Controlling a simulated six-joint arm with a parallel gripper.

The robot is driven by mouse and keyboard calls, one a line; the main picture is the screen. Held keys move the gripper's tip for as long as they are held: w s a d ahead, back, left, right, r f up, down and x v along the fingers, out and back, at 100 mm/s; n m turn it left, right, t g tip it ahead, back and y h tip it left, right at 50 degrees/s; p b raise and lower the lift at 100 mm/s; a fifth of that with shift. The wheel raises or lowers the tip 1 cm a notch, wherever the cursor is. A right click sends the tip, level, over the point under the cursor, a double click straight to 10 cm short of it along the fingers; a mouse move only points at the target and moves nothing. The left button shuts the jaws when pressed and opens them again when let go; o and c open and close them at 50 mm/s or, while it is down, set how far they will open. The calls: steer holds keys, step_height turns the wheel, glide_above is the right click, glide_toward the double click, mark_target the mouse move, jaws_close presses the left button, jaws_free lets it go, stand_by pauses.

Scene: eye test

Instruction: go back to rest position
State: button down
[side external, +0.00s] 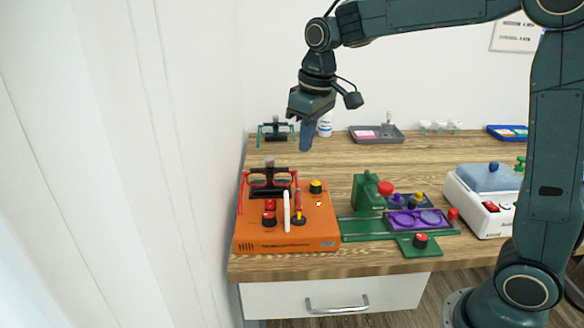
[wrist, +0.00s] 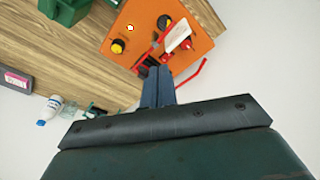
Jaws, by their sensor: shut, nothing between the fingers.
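My gripper (side external: 306,138) hangs from the dark green arm, fingers pointing down, in the air above the left part of the wooden bench. It is shut and empty. In the wrist view the gripper (wrist: 158,72) shows as two blue-grey fingers pressed together. The orange device (side external: 285,240) lies below it and nearer the front edge, with a red-and-black frame, knobs and a white upright piece on top. The orange device also shows past the fingertips in the wrist view (wrist: 190,60). The fingers touch nothing in the side view.
A green device with a purple plate (side external: 416,220) stands right of the orange one. A white box with a blue lid (side external: 488,178) stands further right. Grey tray (side external: 390,138), white bottle (side external: 325,124) and blue tray (side external: 506,136) line the back. A white wall (side external: 170,150) borders the left. Bare wood (side external: 345,165) lies mid-bench.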

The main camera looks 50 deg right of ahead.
steer(key=s+m+t, duration=0.2)
steer(key=s+t, duration=0.1)
steer(key=s, duration=2.1)
steer(key=shift+s+d+t, duration=0.25)
steer(key=shift+t, duration=0.15)
steer(key=shift+w, duration=0.1)
steer(key=w+r+n+g, duration=0.1)
steer(key=w+r+g, duration=0.2)
steer(key=w, duration=1.4)
steer(key=w+f+n+g, duration=0.1)
steer(key=w+f, duration=0.5)
steer(key=w, duration=0.3)
steer(key=w+a+f+n+g, duration=0.1)
steer(key=w+f, duration=0.5)
steer(key=w, duration=0.3)
steer(key=shift+a+g, duration=0.15)
steer(key=shift+g, duration=0.15)
